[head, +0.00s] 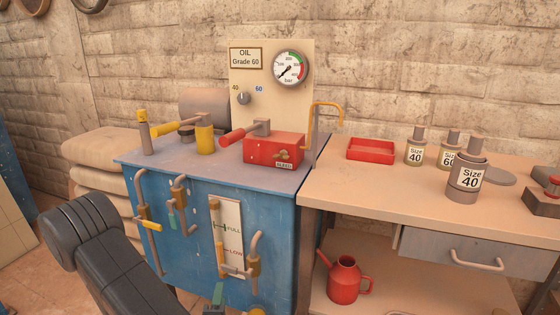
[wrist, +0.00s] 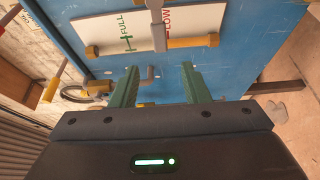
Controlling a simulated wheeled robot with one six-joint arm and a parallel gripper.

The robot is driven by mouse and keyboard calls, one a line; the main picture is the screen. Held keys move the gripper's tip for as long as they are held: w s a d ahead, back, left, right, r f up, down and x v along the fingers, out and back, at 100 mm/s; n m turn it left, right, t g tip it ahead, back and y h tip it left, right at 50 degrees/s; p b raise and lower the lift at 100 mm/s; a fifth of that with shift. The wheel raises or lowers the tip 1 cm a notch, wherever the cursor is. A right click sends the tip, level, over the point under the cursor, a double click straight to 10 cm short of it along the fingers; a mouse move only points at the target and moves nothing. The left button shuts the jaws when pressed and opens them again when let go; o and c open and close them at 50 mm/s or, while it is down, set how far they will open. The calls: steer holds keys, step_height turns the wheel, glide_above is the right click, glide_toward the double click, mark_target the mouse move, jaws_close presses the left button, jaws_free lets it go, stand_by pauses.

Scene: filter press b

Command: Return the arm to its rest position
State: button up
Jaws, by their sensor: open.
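My gripper (wrist: 158,84) is open in the wrist view, its two green fingers apart with nothing held between them. It points at the front of the blue press cabinet (wrist: 235,72), close to the level gauge plate (wrist: 185,25) marked FULL and LOW. In the head view my dark arm link (head: 100,240) reaches in at the lower left, in front of the cabinet (head: 185,262).
Pipes and valves, one with a yellow handle (head: 152,225), stick out of the cabinet front beside the gauge plate (head: 226,232). A red pump (head: 272,148) sits on top. The workbench (head: 365,195) at the right holds bottles and a red tray (head: 371,150); a red can (head: 344,280) stands below.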

mark_target(225, 269)
steer(key=w, duration=1.3)
steer(key=shift+a+r, duration=0.15)
steer(key=shift+a, duration=0.05)
steer(key=shift+s+f+n+g+p, duration=0.1)
steer(key=shift+f+n+g+p, duration=0.2)
steer(key=shift+f+n+p, duration=0.5)
steer(key=shift+r, duration=0.1)
